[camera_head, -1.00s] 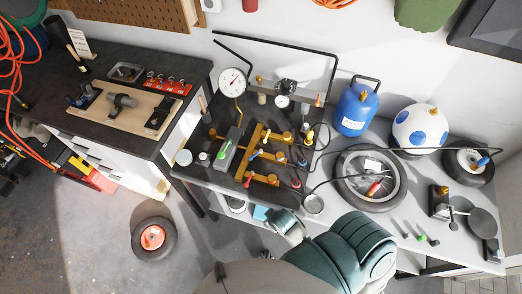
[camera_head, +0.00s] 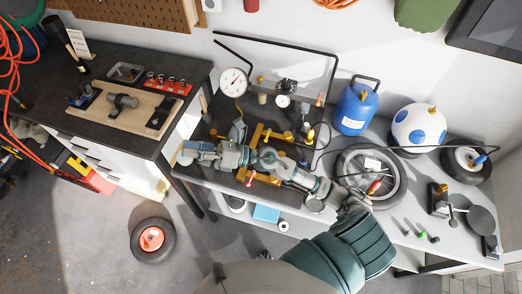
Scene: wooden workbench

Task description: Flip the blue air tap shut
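The brass manifold (camera_head: 258,135) stands on the dark mat of the middle bench, mostly covered by my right arm. A red tap handle (camera_head: 253,182) shows at its near side, and a yellow-topped fitting (camera_head: 310,136) stands at its right. I cannot make out the blue air tap; my arm lies across the place where a small blue handle showed earlier. My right gripper (camera_head: 184,153) reaches left over the manifold, near the bench's left end. Its fingers are too small to tell open from shut. My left gripper is not in view.
A pressure gauge (camera_head: 233,81) stands behind the manifold, under a black pipe frame. A blue tank (camera_head: 356,108) and a wheel (camera_head: 348,166) are to the right. The dark workbench (camera_head: 60,101) adjoins on the left. A black hose crosses the right side.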

